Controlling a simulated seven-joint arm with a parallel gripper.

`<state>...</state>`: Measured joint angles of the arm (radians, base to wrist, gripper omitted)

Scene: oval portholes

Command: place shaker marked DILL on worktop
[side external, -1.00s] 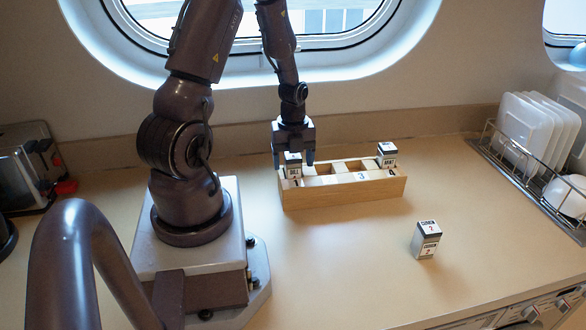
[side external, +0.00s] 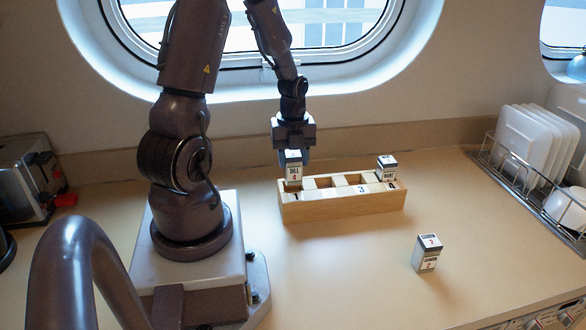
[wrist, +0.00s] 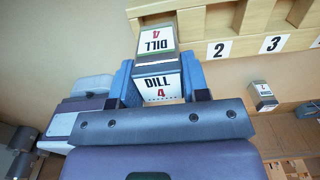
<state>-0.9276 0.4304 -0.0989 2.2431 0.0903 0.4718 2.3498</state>
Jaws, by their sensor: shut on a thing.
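My gripper (side external: 293,160) is shut on the shaker marked DILL (side external: 293,168), a white-and-grey box with a red 4. The shaker is upright at the left end of the wooden rack (side external: 345,205), over compartment 1. More of it shows above the rack than before; whether its base is fully clear I cannot tell. In the wrist view, the DILL shaker (wrist: 158,82) sits between the blue fingers, with the rack (wrist: 215,22) behind it. The worktop (side external: 345,265) is bare in front of the rack.
Another shaker (side external: 387,168) stands in the rack's right-end compartment. A further shaker (side external: 427,253) stands on the worktop to the front right. A dish rack with white plates (side external: 523,140) is at the right, a toaster (side external: 28,170) at the left. The middle compartments look empty.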

